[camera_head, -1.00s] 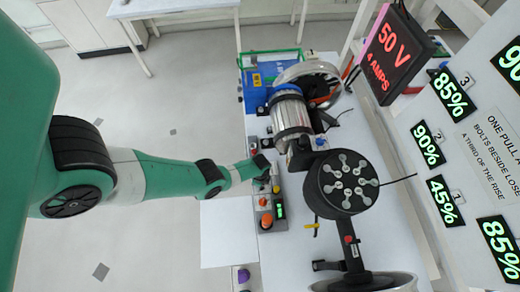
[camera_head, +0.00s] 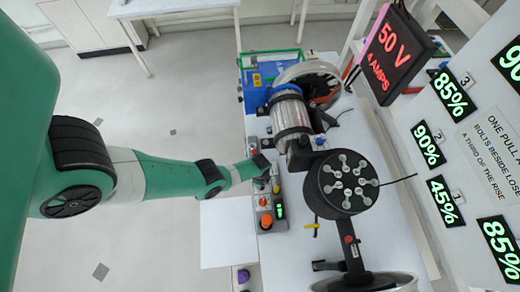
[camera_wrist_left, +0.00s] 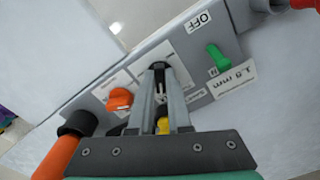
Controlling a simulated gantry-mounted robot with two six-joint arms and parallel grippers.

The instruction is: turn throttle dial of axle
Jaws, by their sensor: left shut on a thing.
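The axle assembly fills the right half of the head view, with a silver motor drum (camera_head: 291,115), a black hub (camera_head: 341,185) with several bolts, and wheels at its two ends. My left gripper (camera_head: 266,166) reaches from the left to the grey control box (camera_head: 267,222) beside the axle. In the left wrist view my left gripper (camera_wrist_left: 160,72) is shut on a small dark knob on the box face, which I take for the throttle dial. The fingers hide most of it, so its turn angle cannot be read. My right gripper is not in view.
Close to the fingers are an orange knob (camera_wrist_left: 119,99), a yellow knob (camera_wrist_left: 163,125), a green lever (camera_wrist_left: 218,57) and an orange cylinder with a black collar (camera_wrist_left: 65,150). A red-lettered display (camera_head: 393,52) and green percentage readouts stand at the right.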

